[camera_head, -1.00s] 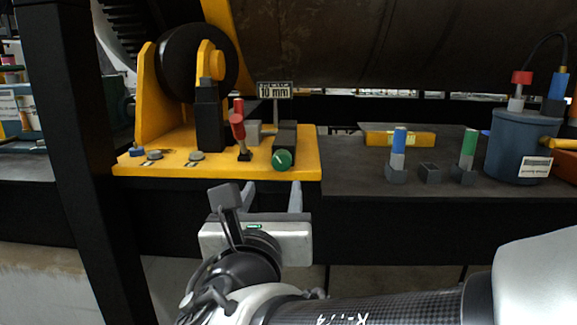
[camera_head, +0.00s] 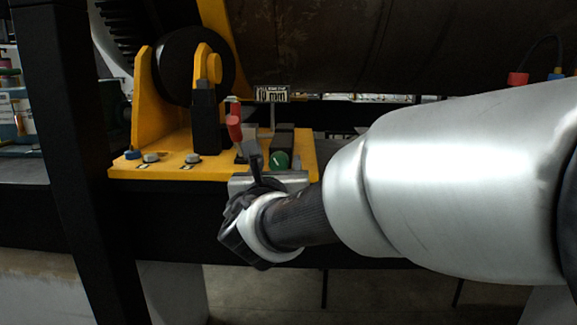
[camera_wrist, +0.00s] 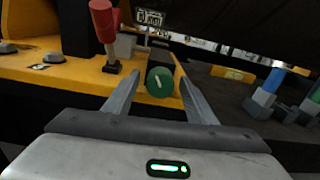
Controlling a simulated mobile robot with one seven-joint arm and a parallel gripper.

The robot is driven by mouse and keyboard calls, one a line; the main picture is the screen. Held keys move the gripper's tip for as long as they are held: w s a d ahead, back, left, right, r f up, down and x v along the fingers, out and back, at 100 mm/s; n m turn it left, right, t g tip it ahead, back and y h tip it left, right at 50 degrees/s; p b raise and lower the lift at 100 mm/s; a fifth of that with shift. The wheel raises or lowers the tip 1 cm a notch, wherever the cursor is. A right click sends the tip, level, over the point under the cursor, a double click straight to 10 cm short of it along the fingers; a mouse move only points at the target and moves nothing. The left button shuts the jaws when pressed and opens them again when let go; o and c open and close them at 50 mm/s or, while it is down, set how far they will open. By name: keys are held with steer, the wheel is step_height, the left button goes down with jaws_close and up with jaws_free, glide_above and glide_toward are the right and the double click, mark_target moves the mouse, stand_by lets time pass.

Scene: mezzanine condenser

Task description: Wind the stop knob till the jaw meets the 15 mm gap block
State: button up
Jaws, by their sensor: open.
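The green stop knob (camera_head: 280,160) is on the front of a dark block on the yellow base plate (camera_head: 215,172). In the wrist view the knob (camera_wrist: 159,82) shows a pale line on its face. My gripper (camera_wrist: 158,88) is open, one finger on each side of the knob, and no clear contact shows. A grey block (camera_wrist: 124,46), perhaps the jaw or gap block, sits behind the knob to the left; I cannot tell which. In the head view my gripper (camera_head: 270,178) is largely hidden by my wrist. A sign (camera_head: 271,94) above has text ending in "mm".
A red-handled lever (camera_wrist: 104,28) stands close left of the knob. A black roller (camera_head: 192,65) is on the yellow bracket at the back left. Blue- and green-topped pieces (camera_wrist: 268,88) stand on the dark bench to the right. A dark post (camera_head: 65,150) is at far left.

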steer(key=c, duration=1)
steer(key=f+m+b, duration=0.1)
steer(key=m+b, duration=0.1)
steer(key=b, duration=0.1)
steer(key=shift+d+b, duration=0.1)
steer(key=shift+b, duration=0.3)
steer(key=shift+c, duration=0.2)
steer(key=shift+r+m+b, duration=0.2)
steer(key=shift+m+b, duration=0.7)
steer(key=shift+b, duration=0.3)
steer(key=shift+r+m, duration=0.25)
steer(key=shift+m, duration=0.15)
steer(key=o, duration=1)
steer(key=shift+o, duration=0.2)
